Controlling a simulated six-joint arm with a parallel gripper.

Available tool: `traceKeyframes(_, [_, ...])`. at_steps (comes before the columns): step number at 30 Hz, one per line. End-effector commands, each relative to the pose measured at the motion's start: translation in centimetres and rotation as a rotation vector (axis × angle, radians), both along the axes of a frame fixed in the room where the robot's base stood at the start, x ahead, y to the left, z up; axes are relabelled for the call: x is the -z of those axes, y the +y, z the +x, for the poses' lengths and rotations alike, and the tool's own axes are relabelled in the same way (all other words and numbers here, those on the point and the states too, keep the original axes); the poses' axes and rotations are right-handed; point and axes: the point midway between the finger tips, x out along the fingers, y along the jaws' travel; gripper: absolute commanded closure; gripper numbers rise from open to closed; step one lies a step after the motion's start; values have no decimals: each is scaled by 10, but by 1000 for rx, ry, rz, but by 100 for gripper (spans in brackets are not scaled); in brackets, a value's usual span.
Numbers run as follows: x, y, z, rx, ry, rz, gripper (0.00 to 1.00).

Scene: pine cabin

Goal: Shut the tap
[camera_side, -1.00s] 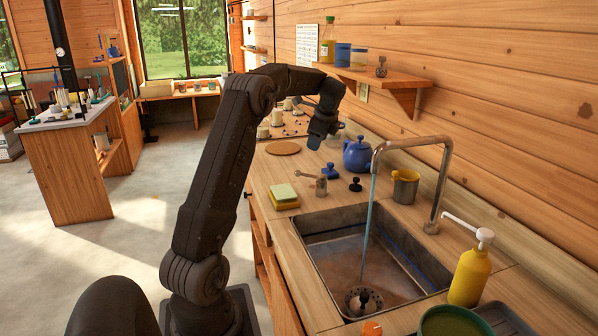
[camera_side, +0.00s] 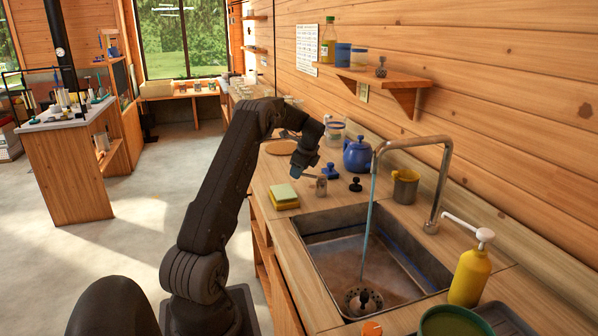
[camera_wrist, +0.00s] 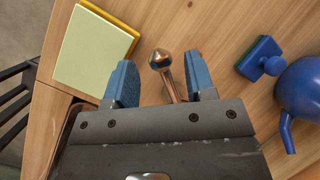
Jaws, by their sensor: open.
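The tap spout (camera_side: 412,142) arches over the sink, and a stream of water (camera_side: 369,222) runs from it. A small metal valve (camera_side: 321,185) with a lever stands on the counter behind the sink, right of the sponge. My gripper (camera_side: 297,172) is open, pointing down just above and left of this valve. In the wrist view, the metal lever with its round end (camera_wrist: 160,60) lies between the two blue fingertips (camera_wrist: 163,82). The valve's base is hidden by my gripper there.
A yellow-green sponge (camera_side: 284,195) lies close left of the valve. A blue-handled item (camera_side: 330,172), a black knob (camera_side: 355,184), a blue teapot (camera_side: 357,155) and a mug (camera_side: 405,187) stand to the right. The sink (camera_side: 335,232) is in front; a yellow pump bottle (camera_side: 469,276) stands beside it.

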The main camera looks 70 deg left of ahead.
Motion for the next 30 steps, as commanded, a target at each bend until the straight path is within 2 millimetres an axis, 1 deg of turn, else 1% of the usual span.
traceKeyframes(4, [8,4,-1,0,-1,1,50])
traceKeyframes(13, [9,4,-1,0,-1,1,51])
traceKeyframes(27, [9,4,-1,0,-1,1,96])
traceKeyframes(28, [9,4,-1,0,-1,1,99])
traceKeyframes(30, [9,4,-1,0,-1,1,100])
